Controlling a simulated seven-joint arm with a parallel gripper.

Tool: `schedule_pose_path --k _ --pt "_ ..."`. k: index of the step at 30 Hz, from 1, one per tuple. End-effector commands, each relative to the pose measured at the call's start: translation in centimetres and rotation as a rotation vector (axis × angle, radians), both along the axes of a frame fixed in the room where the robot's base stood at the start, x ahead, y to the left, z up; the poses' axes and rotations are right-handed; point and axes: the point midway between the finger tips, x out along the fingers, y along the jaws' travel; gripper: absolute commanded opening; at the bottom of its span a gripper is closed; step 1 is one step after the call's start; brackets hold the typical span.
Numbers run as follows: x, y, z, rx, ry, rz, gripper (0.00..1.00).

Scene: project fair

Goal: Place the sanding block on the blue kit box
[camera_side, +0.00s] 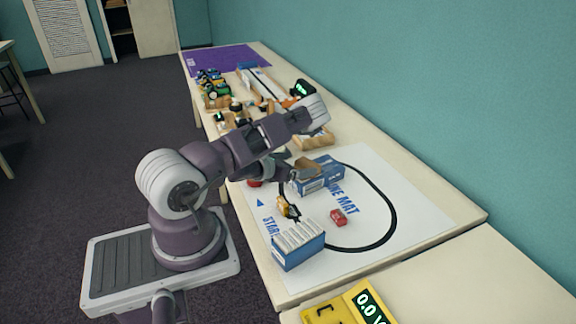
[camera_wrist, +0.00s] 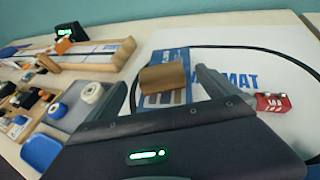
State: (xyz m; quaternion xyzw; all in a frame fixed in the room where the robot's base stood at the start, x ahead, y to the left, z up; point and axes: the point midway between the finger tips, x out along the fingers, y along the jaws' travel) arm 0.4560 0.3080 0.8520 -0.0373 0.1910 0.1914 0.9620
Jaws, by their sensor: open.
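The sanding block (camera_wrist: 163,77), a brown rounded-top block, lies on the blue kit box (camera_wrist: 178,58), which has pale printed panels. In the side view the tan block (camera_side: 308,168) shows on the blue box (camera_side: 322,178) at the back of the white mat. My gripper (camera_wrist: 160,84) is open, with one finger to each side of the block in the wrist view. I see no finger clearly pressing on it. In the side view my gripper (camera_side: 288,176) is beside the box, its fingertips partly hidden.
A blue box with a striped white top (camera_side: 298,243) stands at the mat's front. A yellow robot car (camera_side: 288,207) and a red car (camera_side: 338,217) are on the white mat (camera_side: 415,210). Wooden trays of parts (camera_side: 217,98) lie farther back. The mat's right side is clear.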

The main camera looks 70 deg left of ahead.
Motion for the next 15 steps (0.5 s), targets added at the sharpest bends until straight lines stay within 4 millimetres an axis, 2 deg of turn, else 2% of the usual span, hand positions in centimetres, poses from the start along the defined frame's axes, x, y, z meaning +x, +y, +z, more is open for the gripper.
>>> schedule_pose_path --k 3,8,12,15 --pt "-2.8 -1.0 1.1 -0.002 0.003 0.008 0.99" --pt "-4.5 -1.5 1.7 -0.007 0.002 0.012 0.99" --pt "-4.6 -1.8 2.4 -0.013 -0.006 0.013 0.99" --pt "-2.5 -1.1 4.4 -0.106 -0.045 0.098 0.99"
